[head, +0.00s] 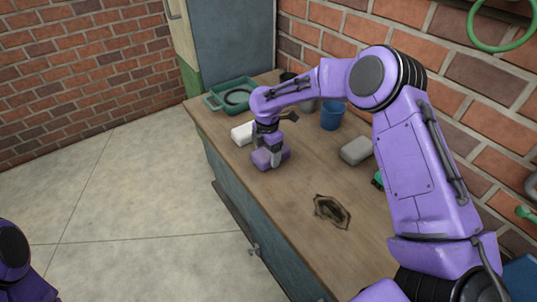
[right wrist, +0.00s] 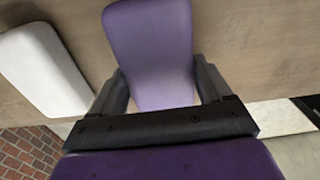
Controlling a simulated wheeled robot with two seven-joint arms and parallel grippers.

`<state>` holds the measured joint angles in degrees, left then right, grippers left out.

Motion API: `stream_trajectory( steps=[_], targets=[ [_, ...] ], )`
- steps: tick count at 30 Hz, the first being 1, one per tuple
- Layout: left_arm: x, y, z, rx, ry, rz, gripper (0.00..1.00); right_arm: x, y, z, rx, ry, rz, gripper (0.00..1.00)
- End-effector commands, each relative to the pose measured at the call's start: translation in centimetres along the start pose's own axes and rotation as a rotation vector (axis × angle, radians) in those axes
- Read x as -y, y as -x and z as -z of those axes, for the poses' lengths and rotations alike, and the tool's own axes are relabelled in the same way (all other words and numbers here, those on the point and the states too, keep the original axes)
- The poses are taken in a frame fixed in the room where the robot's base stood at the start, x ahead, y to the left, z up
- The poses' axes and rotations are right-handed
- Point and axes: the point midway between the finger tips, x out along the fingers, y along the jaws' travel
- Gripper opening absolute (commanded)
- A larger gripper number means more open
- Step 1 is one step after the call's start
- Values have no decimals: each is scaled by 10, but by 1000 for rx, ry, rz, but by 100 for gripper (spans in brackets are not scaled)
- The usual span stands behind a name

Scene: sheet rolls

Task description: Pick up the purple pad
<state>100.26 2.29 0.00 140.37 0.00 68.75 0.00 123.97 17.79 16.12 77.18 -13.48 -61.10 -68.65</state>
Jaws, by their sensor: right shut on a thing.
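The purple pad (head: 262,158) is on or just above the wooden worktop, near its front edge, in the head view. My right gripper (head: 267,153) points down at it and is shut on it. In the right wrist view the purple pad (right wrist: 150,50) sits between the two dark fingers (right wrist: 163,92). I cannot tell whether the pad still touches the worktop. My left gripper is not in view; only part of my left arm shows at the lower left.
A white pad (head: 241,133) lies just behind the purple one, and a grey pad (head: 356,150) lies to the right. A green tray (head: 213,102), a blue cup (head: 331,116) and a dark crumpled-looking patch (head: 331,211) are on the worktop (head: 300,185). A brick wall stands behind.

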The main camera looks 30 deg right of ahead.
Motion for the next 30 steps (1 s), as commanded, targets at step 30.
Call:
stream_trajectory(
  steps=[30],
  targets=[
    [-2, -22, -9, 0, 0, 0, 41, 135, 122, 38, 0, 0, 0, 49]
  ],
)
